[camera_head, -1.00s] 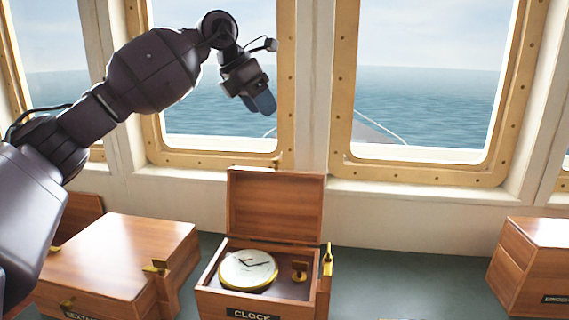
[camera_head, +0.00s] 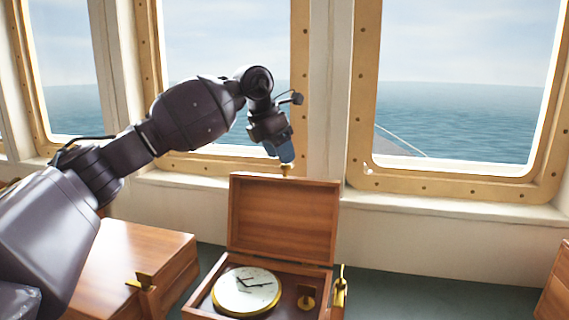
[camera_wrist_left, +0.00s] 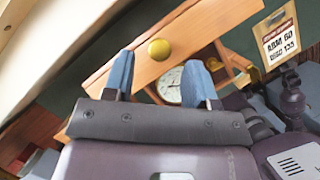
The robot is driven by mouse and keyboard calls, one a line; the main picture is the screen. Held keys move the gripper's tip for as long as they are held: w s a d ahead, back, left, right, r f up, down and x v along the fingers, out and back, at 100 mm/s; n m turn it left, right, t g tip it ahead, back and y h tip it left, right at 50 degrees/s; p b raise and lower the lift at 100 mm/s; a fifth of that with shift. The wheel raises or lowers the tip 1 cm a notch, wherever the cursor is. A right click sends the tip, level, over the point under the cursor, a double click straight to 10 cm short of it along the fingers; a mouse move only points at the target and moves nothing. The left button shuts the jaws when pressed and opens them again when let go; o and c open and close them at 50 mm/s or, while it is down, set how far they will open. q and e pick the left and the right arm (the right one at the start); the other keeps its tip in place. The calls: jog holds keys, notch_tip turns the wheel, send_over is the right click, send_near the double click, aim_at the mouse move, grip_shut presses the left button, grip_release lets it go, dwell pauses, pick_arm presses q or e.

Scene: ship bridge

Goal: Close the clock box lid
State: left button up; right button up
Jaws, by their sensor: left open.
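The clock box (camera_head: 200,311) is a wooden box on the dark counter, and its lid (camera_head: 284,217) stands upright at the back. A round white clock (camera_head: 245,290) with a gold rim lies inside. A brass knob (camera_head: 286,170) sits on the lid's top edge. My left gripper (camera_head: 286,152) is just above the lid's top edge, by the knob. In the left wrist view, its blue fingers (camera_wrist_left: 160,82) are spread apart, with the knob (camera_wrist_left: 159,50) beyond and between them. The lid's edge (camera_wrist_left: 185,42) crosses behind the fingers. Whether they touch the lid is unclear.
A closed wooden box (camera_head: 140,262) stands left of the clock box, under my left arm. Another wooden box (camera_head: 556,290) is at the right edge. The counter (camera_head: 430,296) between is clear. Windows and a sill (camera_head: 450,206) rise behind the lid.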

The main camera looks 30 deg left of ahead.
pick_arm(q)
jog(key=shift+x, duration=1.45)
grip_shut()
